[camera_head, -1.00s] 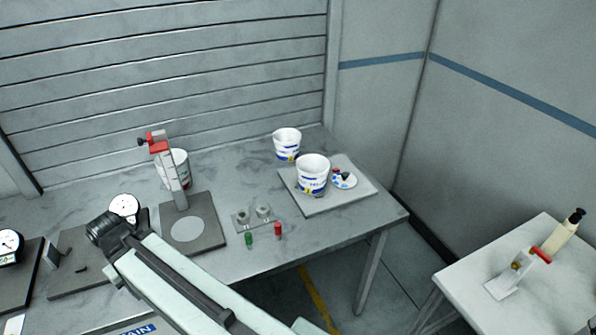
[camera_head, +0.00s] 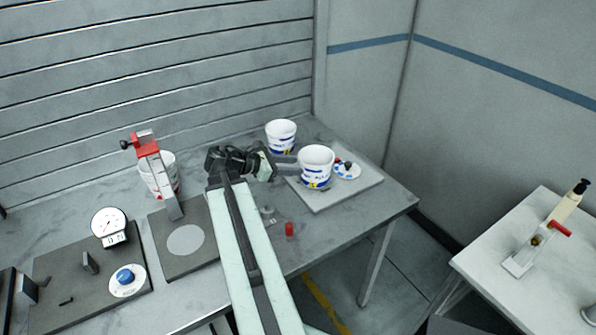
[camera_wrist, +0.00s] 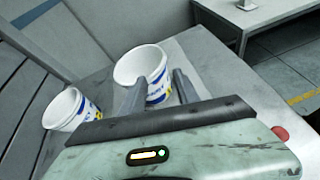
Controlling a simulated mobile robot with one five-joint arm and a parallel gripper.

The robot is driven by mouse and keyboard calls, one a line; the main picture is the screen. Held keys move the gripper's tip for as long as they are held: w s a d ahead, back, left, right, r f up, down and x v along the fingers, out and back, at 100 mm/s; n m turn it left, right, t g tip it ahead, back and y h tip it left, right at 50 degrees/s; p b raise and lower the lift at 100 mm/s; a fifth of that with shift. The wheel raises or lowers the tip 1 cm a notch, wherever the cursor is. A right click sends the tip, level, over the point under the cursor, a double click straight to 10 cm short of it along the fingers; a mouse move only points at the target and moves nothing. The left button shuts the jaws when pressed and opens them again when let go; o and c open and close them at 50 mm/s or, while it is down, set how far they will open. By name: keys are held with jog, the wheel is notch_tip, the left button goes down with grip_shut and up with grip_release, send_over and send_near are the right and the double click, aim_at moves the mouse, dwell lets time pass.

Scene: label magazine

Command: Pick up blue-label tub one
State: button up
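A white tub with a blue and yellow label (camera_head: 315,170) stands upright on a pale board (camera_head: 350,190) on the table. A second such tub (camera_head: 282,136) stands behind it on the tabletop. I cannot tell by number which one is tub one. My gripper (camera_head: 292,166) is left of the board tub and points towards it. In the wrist view my gripper (camera_wrist: 157,92) is open, its two fingers apart, with the board tub (camera_wrist: 150,66) in front of and partly behind them. The rear tub (camera_wrist: 70,110) is to the left there. Contact cannot be judged.
A third white tub (camera_head: 152,180) stands behind a red-topped clamp stand (camera_head: 148,150) at left. A round blue-and-white dial piece (camera_head: 348,171) lies beside the board tub. A red peg (camera_head: 289,229) and a dial gauge (camera_head: 109,224) are on the table. A side table (camera_head: 530,290) is at right.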

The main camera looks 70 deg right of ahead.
aim_at(329, 166)
jog(key=b+x, duration=0.1)
jog(key=x, duration=0.3)
jog(key=b+x, duration=0.2)
jog(key=x, duration=0.2)
jog(key=r+b+x, duration=0.1)
jog(key=x, duration=0.3)
jog(key=shift+s+d+f+b, duration=0.15)
jog(key=shift+s+d+b, duration=0.15)
jog(key=shift+s, duration=0.2)
jog(key=shift+a, duration=0.15)
grip_shut()
dwell(0.7)
